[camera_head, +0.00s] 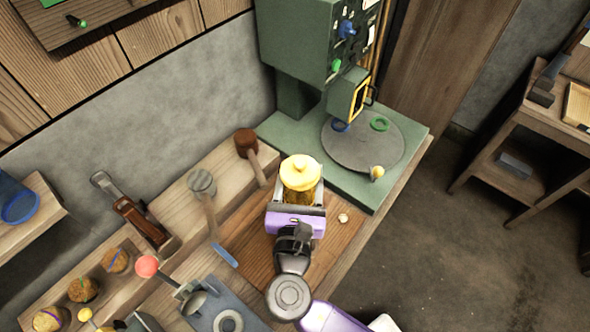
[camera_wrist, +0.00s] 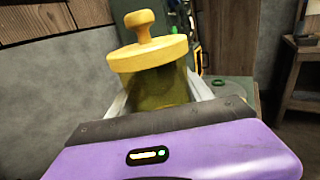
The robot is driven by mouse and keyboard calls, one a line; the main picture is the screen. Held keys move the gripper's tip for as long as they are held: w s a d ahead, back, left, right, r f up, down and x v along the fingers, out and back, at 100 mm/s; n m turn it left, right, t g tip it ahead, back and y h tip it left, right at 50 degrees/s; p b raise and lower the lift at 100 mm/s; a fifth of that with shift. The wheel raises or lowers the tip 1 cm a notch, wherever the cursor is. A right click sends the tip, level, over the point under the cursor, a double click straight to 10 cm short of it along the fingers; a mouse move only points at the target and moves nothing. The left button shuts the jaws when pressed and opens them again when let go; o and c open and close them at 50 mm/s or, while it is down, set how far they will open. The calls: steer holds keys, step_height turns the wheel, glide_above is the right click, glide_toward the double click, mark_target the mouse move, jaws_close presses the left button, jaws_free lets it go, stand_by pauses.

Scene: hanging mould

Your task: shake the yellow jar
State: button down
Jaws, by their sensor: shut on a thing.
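The yellow jar has a round yellow lid with a knob (camera_head: 300,171) and a darker, olive-yellow see-through body. My gripper (camera_head: 298,196) is shut on the jar's body, with one finger on each side. In the wrist view the jar (camera_wrist: 165,88) stands between the fingers with its lid on top, tilted slightly. In the head view the jar is over the wooden bench; I cannot tell how high above it. The lower part of the jar is hidden by my purple gripper body (camera_wrist: 170,150).
A green machine (camera_head: 300,40) with a round grey plate (camera_head: 362,145) stands behind and right. A mallet (camera_head: 247,145), a grey-headed hammer (camera_head: 203,184) and a plane (camera_head: 140,220) are left. A small pale piece (camera_head: 343,218) lies on the bench to the right. Open floor lies right.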

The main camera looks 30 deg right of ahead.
mark_target(317, 169)
steer(key=r+p, duration=0.1)
steer(key=s+r+p, duration=0.2)
steer(key=shift+s+d+r, duration=0.1)
steer(key=shift+d+r, duration=0.15)
steer(key=shift+d, duration=0.1)
steer(key=shift+s+d+r+b, duration=0.1)
steer(key=shift+s+b, duration=0.15)
steer(key=shift+b, duration=0.15)
steer(key=shift+s+d+r, duration=0.15)
steer(key=shift+s+r, duration=0.25)
steer(key=shift+r, duration=0.15)
step_height(317, 169, up, 7)
steer(key=shift+r, duration=0.1)
step_height(317, 169, down, 7)
steer(key=b, duration=0.3)
